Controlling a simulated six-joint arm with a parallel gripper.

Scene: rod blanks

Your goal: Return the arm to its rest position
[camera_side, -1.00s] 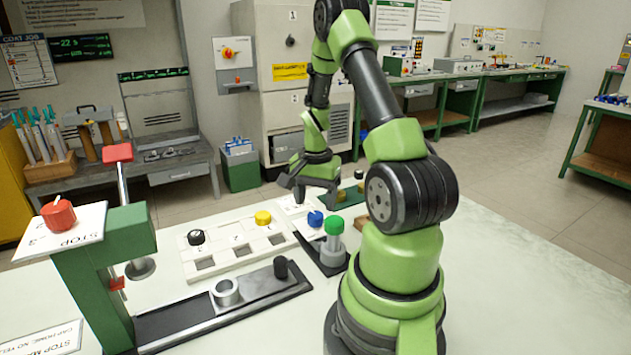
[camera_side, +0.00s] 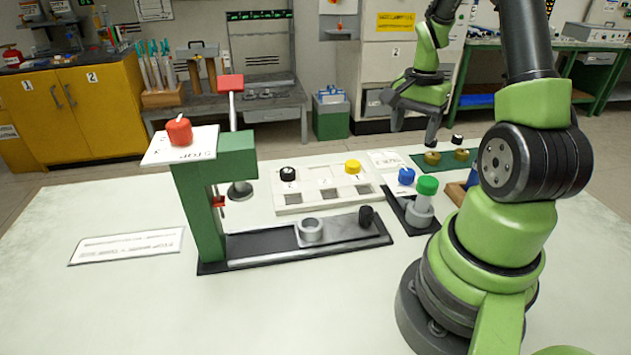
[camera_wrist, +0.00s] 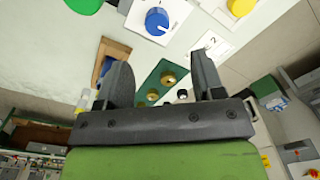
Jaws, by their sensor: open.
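My gripper (camera_side: 413,128) is open and empty. It hangs above the back right of the table, in front of the tall cabinet in the side view. In the wrist view, the two fingers of my gripper (camera_wrist: 162,80) stand apart, with a green mat (camera_wrist: 150,92) and brass pieces (camera_wrist: 168,79) visible between them. The green mat (camera_side: 472,167) also shows in the side view, under and to the right of the fingers. A blue knob (camera_side: 406,176) stands on a white card below my gripper, apart from it.
A white slotted tray (camera_side: 318,203) holds a black cap (camera_side: 288,174) and a yellow cap (camera_side: 353,167). A green-capped post (camera_side: 427,188) stands close to my arm's base. A green press frame (camera_side: 212,205) with a red knob (camera_side: 179,132) stands left. The table's front is clear.

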